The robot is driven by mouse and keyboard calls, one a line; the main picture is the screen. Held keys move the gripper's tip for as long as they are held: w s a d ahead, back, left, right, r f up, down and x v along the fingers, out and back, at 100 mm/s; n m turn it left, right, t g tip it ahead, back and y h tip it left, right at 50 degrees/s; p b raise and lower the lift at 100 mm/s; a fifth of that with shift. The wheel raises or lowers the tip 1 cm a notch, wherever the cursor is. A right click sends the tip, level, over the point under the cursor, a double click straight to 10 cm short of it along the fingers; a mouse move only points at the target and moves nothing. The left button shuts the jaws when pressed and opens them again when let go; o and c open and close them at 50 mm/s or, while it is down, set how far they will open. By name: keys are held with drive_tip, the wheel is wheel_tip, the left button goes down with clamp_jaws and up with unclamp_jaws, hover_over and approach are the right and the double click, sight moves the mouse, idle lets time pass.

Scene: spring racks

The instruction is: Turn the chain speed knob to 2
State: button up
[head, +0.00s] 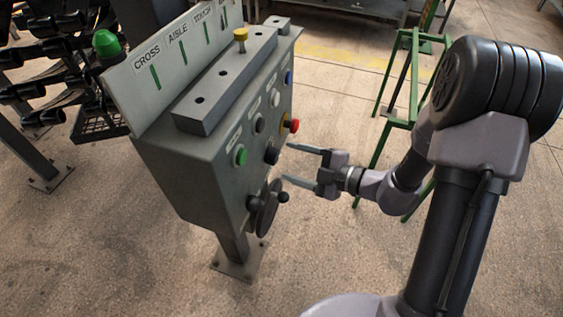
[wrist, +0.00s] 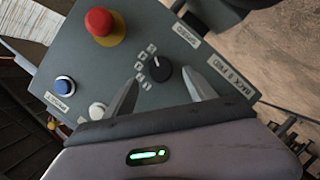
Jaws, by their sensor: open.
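The chain speed knob is a round black dial (wrist: 160,69) on the grey panel in the wrist view. A small white mark on it points up and slightly left. Several small number labels curve around its upper left side, too small to read surely. In the head view the dark knob (head: 271,153) is on the front of the control box, below the red button. My gripper (head: 287,162) is open and empty, its fingers pointing at the panel just right of the knob. In the wrist view the open fingertips (wrist: 161,75) straddle the knob; contact cannot be told.
A red emergency button on yellow (head: 290,123) sits close above the knob. White (head: 275,99), blue (head: 288,77) and green (head: 240,155) buttons share the panel. A black handwheel (head: 264,210) is below. A green frame (head: 402,100) stands behind my arm.

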sight(277, 157)
drive_tip(key=x, duration=0.4)
drive_tip(key=shift+a+b, duration=0.1)
drive_tip(key=shift+b, duration=0.25)
drive_tip(key=shift+c, duration=0.2)
drive_tip(key=c, duration=1.3)
